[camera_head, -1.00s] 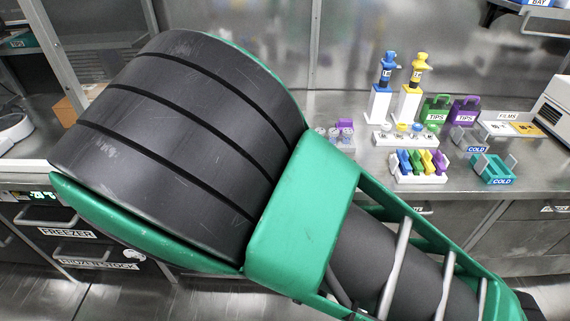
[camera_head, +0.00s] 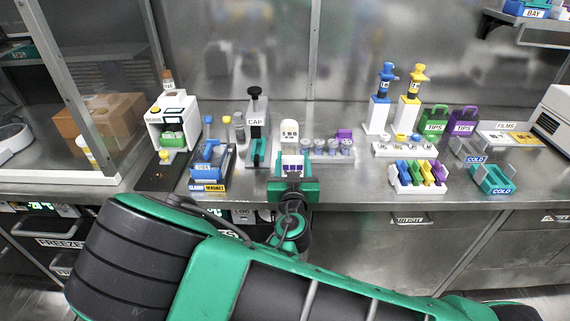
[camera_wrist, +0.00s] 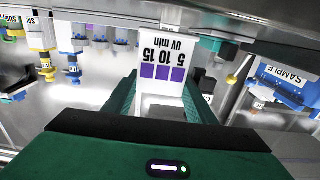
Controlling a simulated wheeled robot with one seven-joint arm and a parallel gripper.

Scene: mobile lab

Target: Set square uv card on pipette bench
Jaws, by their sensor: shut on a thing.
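The square UV card (camera_head: 292,166) is white with purple squares. In the wrist view the card (camera_wrist: 163,72) appears upside down, with printed numbers and "UV min". My gripper (camera_head: 293,186) is shut on the card, and its green fingers flank it in the wrist view (camera_wrist: 162,100). In the head view the gripper and card are at the front edge of the steel pipette bench (camera_head: 345,185). I cannot tell whether the card touches the bench. A blue pipette (camera_head: 385,80) and a yellow pipette (camera_head: 416,82) stand upright in white holders farther back.
A capper (camera_head: 257,125) and blue device (camera_head: 208,165) stand left. Bare steel lies between card and colored rack.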

